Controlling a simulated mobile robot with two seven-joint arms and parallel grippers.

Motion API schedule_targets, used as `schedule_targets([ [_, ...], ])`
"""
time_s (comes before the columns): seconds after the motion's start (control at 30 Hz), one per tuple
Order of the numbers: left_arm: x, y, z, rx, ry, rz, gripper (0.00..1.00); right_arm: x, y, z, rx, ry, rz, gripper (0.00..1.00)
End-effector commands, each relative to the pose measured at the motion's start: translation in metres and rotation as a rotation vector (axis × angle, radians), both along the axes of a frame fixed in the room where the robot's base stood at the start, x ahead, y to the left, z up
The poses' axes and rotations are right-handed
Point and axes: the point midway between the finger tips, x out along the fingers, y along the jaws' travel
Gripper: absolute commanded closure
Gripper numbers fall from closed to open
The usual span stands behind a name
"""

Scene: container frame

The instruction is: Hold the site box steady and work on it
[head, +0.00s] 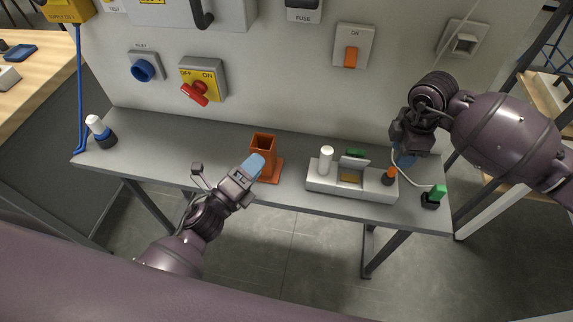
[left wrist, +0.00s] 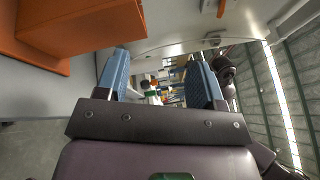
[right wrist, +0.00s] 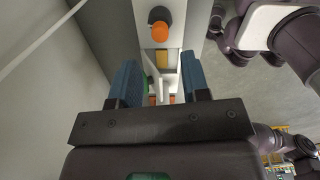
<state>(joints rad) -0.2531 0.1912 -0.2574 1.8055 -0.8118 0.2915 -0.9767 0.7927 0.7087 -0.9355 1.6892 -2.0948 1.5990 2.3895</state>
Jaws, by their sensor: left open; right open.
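The site box is a pale grey block (head: 345,190) on the grey shelf, with a white cylinder (head: 326,158), a raised flap, a green part and an orange-topped dark knob (head: 390,175). My left gripper (head: 253,167) is open and empty, left of the box beside an orange holder (head: 263,143). The left wrist view shows both blue fingers (left wrist: 160,85), with the white and green parts (left wrist: 150,92) small between them. My right gripper (head: 405,155) is open behind the box's right end, apart from it. In the right wrist view (right wrist: 155,85) the box lies beyond the fingers, orange knob (right wrist: 159,31) uppermost.
A green-topped plug (head: 435,195) with a white cable stands at the shelf's right end. A white and blue item (head: 101,132) stands at the far left. The wall behind carries a red switch (head: 195,93), a blue socket (head: 143,70) and an orange switch (head: 350,57).

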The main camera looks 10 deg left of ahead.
Motion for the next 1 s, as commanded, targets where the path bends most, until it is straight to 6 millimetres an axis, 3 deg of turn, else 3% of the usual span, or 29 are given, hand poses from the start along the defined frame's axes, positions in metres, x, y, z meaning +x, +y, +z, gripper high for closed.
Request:
schedule_targets([
  [0.17, 0.013, -0.043, 0.012, 0.396, -0.294, -0.166, 0.38, 0.0, 0.0, 0.0, 0.0, 0.0, 0.0, 0.57],
  [0.43, 0.024, -0.067, -0.002, 0.865, -0.623, -0.331, 0.38, 0.0, 0.0, 0.0, 0.0, 0.0, 0.0, 0.57],
  [0.77, 0.032, -0.081, -0.008, 0.999, -0.73, -0.386, 0.38, 0.0, 0.0, 0.0, 0.0, 0.0, 0.0, 0.57],
  [1.0, 0.051, -0.109, -0.007, 0.994, -0.727, -0.383, 0.38, 0.0, 0.0, 0.0, 0.0, 0.0, 0.0, 0.57],
])
